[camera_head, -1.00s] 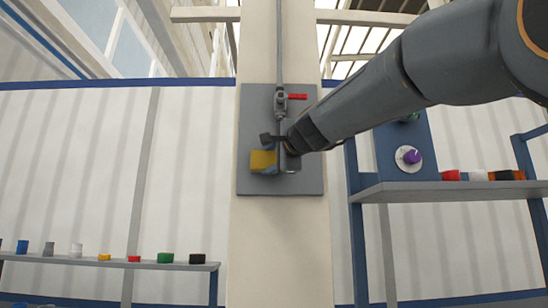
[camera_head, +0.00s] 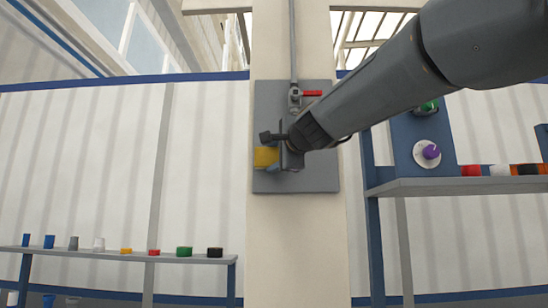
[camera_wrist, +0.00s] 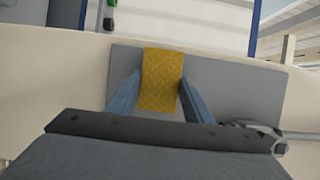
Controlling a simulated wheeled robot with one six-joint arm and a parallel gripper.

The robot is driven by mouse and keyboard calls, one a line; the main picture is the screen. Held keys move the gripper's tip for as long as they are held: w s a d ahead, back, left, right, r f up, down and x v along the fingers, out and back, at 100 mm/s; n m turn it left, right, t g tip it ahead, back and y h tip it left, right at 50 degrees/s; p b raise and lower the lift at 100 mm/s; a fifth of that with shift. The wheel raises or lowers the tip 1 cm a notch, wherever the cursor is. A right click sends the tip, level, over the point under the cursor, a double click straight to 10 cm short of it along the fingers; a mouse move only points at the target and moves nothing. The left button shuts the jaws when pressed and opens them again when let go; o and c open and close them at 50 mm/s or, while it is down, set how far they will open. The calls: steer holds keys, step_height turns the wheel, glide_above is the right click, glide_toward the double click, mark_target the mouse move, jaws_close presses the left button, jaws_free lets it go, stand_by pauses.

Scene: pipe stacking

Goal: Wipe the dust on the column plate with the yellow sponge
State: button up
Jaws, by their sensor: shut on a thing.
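The yellow sponge (camera_head: 265,157) is in front of the lower left part of the grey column plate (camera_head: 322,172). In the wrist view the sponge (camera_wrist: 160,80) sits between the two blue fingers of my gripper (camera_wrist: 158,92), which is shut on it. The plate (camera_wrist: 235,90) lies behind the sponge in that view. I cannot tell whether the sponge touches the plate. No dust can be made out on the visible parts of the plate. My gripper (camera_head: 279,163) is partly hidden by my wrist in the head view.
A valve with a red handle (camera_head: 311,93) and a pipe (camera_head: 292,40) are at the plate's top. A shelf (camera_head: 460,186) on the right holds several coloured parts, with a purple knob (camera_head: 431,151) nearby. A low shelf (camera_head: 120,255) with several small parts stands at left.

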steer(key=shift+s+a+p, duration=0.1)
steer(key=shift+s+p, duration=0.35)
steer(key=shift+s, duration=1.6)
steer(key=shift+s, duration=0.15)
steer(key=s+p, duration=0.1)
steer(key=s, duration=0.1)
steer(key=shift+s, duration=0.35)
